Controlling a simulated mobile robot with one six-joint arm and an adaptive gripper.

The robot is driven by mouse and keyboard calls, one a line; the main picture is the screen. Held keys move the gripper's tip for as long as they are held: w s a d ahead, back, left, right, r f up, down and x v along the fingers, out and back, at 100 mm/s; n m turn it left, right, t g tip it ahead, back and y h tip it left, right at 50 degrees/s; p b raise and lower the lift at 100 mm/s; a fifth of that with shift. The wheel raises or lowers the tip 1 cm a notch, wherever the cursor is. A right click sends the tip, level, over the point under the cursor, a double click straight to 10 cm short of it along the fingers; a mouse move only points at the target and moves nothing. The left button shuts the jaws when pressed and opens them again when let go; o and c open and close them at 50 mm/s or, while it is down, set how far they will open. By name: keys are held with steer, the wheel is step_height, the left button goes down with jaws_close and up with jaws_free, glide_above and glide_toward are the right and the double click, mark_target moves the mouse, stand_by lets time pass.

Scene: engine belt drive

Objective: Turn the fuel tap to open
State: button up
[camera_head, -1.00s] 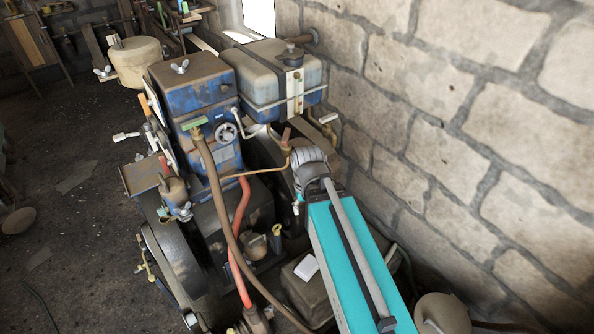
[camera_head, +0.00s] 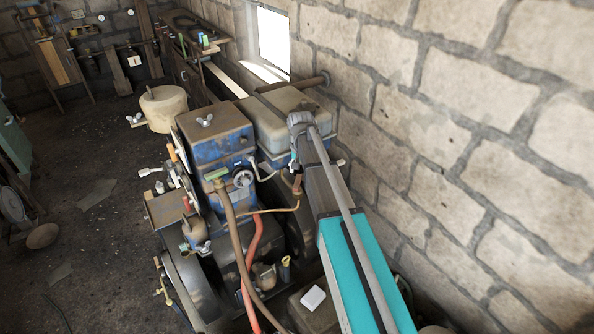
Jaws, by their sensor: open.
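The blue fuel tank (camera_head: 275,118), with a dirty pale top, stands behind and right of the blue engine block. A small reddish-brown lever (camera_head: 297,183) stands roughly upright by the upper end of the thin copper pipe (camera_head: 270,211), below the tank; it looks like the fuel tap's handle. A small pale handle (camera_head: 341,162) shows at the tank's right side, past my arm. My arm reaches up from the lower right, and its far end lies over the front of the tank.
The blue engine block (camera_head: 213,135) with a wing nut on top stands left of my arm. A red hose (camera_head: 252,262) and a brown hose (camera_head: 238,245) run down its front. The stone wall (camera_head: 440,130) is close on the right. Open floor (camera_head: 90,230) lies to the left.

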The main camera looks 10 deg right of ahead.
step_height(320, 180, up, 4)
steer(key=p, duration=0.2)
glide_above(297, 181)
steer(key=shift+f+m, duration=0.2)
steer(key=shift+m, duration=0.2)
steer(key=shift+f, duration=0.2)
step_height(297, 181, down, 14)
steer(key=b, duration=1.3)
steer(key=shift+r, duration=0.25)
jaws_close()
